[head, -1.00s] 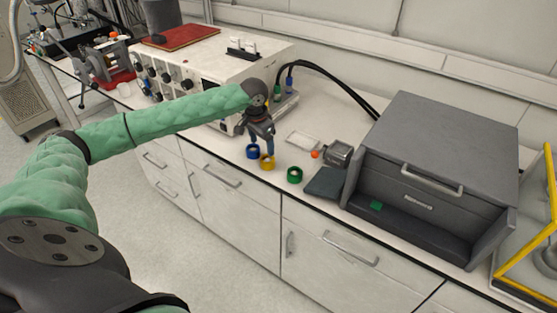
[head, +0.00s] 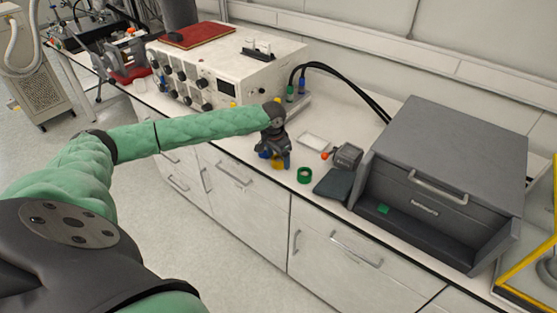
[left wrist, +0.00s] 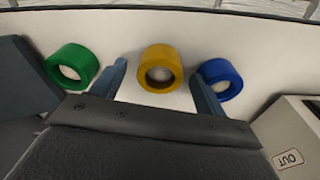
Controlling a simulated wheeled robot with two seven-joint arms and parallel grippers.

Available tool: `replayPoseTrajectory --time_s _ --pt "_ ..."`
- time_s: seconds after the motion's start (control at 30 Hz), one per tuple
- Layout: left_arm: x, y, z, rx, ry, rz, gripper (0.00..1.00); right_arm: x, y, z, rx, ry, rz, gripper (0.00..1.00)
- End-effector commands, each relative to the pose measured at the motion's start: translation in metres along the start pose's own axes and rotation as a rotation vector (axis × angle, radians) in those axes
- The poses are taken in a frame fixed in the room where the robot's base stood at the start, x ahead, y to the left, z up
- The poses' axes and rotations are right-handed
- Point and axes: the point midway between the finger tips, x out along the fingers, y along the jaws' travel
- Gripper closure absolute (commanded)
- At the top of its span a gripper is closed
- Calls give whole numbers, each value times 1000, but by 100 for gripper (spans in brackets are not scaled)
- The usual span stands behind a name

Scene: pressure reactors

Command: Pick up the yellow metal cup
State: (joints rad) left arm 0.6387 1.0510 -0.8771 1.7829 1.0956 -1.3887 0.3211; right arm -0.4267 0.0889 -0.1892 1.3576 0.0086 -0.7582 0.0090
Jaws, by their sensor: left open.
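The yellow metal cup (left wrist: 160,52) is a short ring-like cup on the white bench top. In the left wrist view it shows between the two blue-grey fingers of my left gripper (left wrist: 159,78), slightly beyond the tips. The fingers are open, and I cannot tell whether they touch it. In the head view my left gripper (head: 276,153) points down over the cups and mostly hides the yellow one (head: 279,163). My right gripper is not in view.
A blue cup (left wrist: 218,74) stands close beside the right finger, and a green cup (left wrist: 72,64) is left of the left finger. A grey cabinet (head: 450,150) stands right of the cups. A white instrument box (head: 225,62) stands behind left.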

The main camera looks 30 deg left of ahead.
Motion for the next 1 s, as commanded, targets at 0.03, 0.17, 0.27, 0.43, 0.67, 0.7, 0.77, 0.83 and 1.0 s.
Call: replayPoseTrajectory --time_s 0.03,0.17,0.27,0.43,0.67,0.7,0.77,0.83,1.0 --pt "2 0 0 0 -1 0 26 1 1 2 -1 0 1 64" --pt "5 0 0 0 0 0 26 4 1 2 -1 3 2 64" --pt "5 0 0 0 0 0 26 4 1 2 -1 3 1 64" --pt "5 0 0 0 0 0 48 4 1 2 -1 3 1 64" --pt "4 0 0 0 0 -1 79 3 2 3 -1 4 2 64" --pt "4 0 0 0 0 -1 79 3 2 3 -1 3 2 64" --pt "4 0 0 0 0 -1 79 3 2 3 -1 3 2 64" --pt "4 0 0 0 1 -1 79 4 2 3 -1 3 2 64" --pt "-2 0 -1 1 2 -1 79 5 2 4 0 -10 1 64"
